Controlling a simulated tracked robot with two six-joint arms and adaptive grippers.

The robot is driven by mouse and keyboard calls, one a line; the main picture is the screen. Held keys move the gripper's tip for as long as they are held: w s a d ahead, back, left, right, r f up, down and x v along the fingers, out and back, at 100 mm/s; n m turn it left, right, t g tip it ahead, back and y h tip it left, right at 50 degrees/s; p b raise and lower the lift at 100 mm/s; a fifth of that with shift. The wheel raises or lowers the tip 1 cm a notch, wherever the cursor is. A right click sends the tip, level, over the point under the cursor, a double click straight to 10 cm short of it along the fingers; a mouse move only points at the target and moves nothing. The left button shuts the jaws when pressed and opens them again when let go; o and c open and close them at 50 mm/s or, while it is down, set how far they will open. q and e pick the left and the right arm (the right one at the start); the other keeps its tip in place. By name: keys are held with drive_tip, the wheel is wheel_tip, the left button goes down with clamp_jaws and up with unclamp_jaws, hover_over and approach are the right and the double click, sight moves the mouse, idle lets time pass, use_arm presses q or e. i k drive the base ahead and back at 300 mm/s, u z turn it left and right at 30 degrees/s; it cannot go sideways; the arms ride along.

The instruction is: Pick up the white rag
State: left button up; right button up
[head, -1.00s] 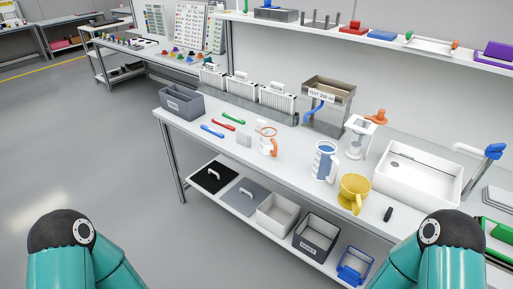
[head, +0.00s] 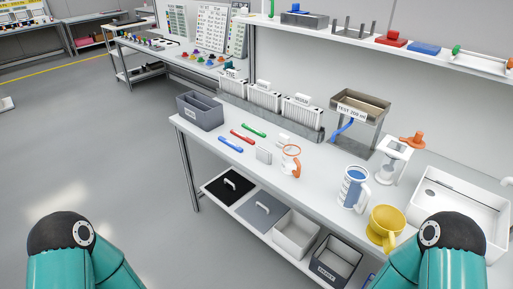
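I cannot pick out a white rag for certain. A small white block-like thing (head: 264,155) stands on the long workbench (head: 222,160), left of a clear cup with an orange handle (head: 290,161). Another small pale thing (head: 284,140) lies just behind it; both are too small to tell whether either is cloth. Only upper links of my two arms show at the bottom left and bottom right. Neither gripper is in view.
A grey bin (head: 200,111), brushes, a blue-and-white mug (head: 353,187), a yellow cup (head: 386,227) and a white sink-like tray (head: 459,205) are on the bench. Bins stand on the lower shelf. The grey floor (head: 120,160) at left is open.

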sight(264, 155)
drive_tip(key=u, duration=0.05)
drive_tip(key=i, duration=0.5)
drive_tip(key=z, duration=0.1)
drive_tip(key=k, duration=1.25)
drive_tip(key=u, duration=0.5)
drive_tip(key=i, duration=2.05)
drive_tip(key=z, duration=0.25)
